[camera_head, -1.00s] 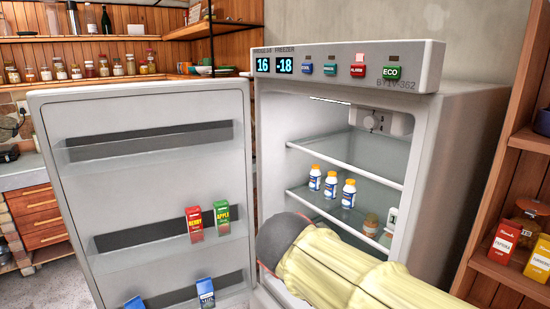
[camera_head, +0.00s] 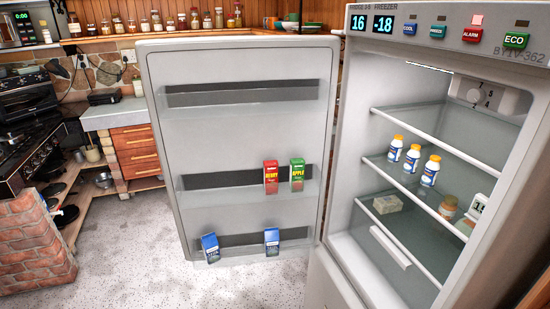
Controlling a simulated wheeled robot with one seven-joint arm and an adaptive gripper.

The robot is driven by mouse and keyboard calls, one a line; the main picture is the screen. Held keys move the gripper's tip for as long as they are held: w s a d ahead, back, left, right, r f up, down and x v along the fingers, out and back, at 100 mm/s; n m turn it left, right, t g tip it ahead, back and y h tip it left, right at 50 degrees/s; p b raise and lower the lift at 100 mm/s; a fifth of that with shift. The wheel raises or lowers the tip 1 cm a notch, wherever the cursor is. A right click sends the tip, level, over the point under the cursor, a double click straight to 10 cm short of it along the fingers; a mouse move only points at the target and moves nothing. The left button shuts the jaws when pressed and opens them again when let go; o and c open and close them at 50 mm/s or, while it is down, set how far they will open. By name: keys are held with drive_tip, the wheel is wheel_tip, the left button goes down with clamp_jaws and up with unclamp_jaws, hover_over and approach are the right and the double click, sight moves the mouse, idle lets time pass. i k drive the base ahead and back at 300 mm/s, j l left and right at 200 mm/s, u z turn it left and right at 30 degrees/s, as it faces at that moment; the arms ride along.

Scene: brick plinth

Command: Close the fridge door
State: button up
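The fridge (camera_head: 352,206) stands open at the right, its lit inside facing me. Its grey-white door (camera_head: 237,130) is swung wide open to the left, with its inner side and shelves showing. A red juice carton (camera_head: 271,177) and a green juice carton (camera_head: 297,174) stand on the door's middle shelf. Two blue cartons (camera_head: 272,241) are on its bottom shelf, the left one tilted. Several white bottles with yellow caps (camera_head: 429,171) stand on a glass shelf inside. My gripper is not in view.
A brick plinth (camera_head: 33,240) stands at the lower left beside a dark stove (camera_head: 30,125). Wooden drawers (camera_head: 134,146) and a counter are behind the door's left edge. The speckled floor (camera_head: 140,240) before the door is clear.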

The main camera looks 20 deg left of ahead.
sight(219, 108)
drive_tip(key=u, duration=1.7)
drive_tip(key=i+j+u, duration=0.25)
drive_tip(key=i, duration=0.7)
drive_tip(key=i+u, duration=0.25)
drive_tip(key=i, duration=1.95)
drive_tip(key=i+j+z, duration=0.1)
drive_tip(key=i, duration=1.05)
drive_tip(key=z, duration=0.4)
drive_tip(key=i+z, duration=0.15)
drive_tip(key=z, duration=0.25)
drive_tip(key=j+z, duration=0.1)
drive_tip(key=z, duration=0.3)
drive_tip(key=i+j+z, duration=0.1)
drive_tip(key=z, duration=2.95)
drive_tip(key=k+j, duration=0.05)
